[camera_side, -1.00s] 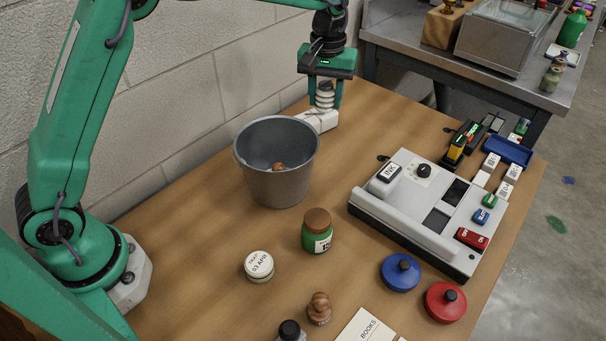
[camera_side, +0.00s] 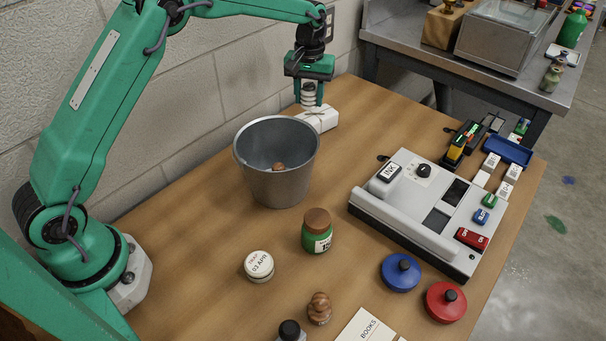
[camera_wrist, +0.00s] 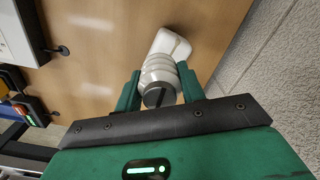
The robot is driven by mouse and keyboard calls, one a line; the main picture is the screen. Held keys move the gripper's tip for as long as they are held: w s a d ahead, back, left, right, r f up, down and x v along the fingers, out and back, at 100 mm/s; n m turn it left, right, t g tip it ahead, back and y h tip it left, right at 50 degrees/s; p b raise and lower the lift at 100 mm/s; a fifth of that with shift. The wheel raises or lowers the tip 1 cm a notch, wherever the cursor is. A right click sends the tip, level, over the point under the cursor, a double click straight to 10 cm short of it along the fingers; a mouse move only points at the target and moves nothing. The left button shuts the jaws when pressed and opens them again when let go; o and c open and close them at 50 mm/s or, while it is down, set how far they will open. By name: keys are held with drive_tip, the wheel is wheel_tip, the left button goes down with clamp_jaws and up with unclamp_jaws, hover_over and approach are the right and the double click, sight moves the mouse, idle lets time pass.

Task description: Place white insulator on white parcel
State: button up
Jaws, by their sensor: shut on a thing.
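The white insulator (camera_side: 309,89) is a ribbed upright piece held between the green fingers of my gripper (camera_side: 309,101), near the wall.
The grey bucket (camera_side: 262,178) stands close in front of the parcel, with a brown item inside. The wall (camera_side: 225,90) is close behind. A grey control box (camera_side: 410,215) stands to the right. A green jar (camera_side: 316,238) is in front. The table right of the parcel is clear.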

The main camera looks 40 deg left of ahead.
sight(307, 119)
drive_tip(key=shift+w+a+f, duration=0.3)
drive_tip(key=shift+a+f, duration=0.05)
drive_tip(key=shift+a, duration=0.15)
drive_tip(key=shift+f, duration=2)
drive_tip(key=shift+f, duration=0.15)
drive_tip(key=o, duration=1)
drive_tip(key=shift+o, duration=0.2)
wheel_tip(307, 119, up, 11)
drive_tip(key=shift+r, duration=0.7)
drive_tip(key=shift+s, duration=0.1)
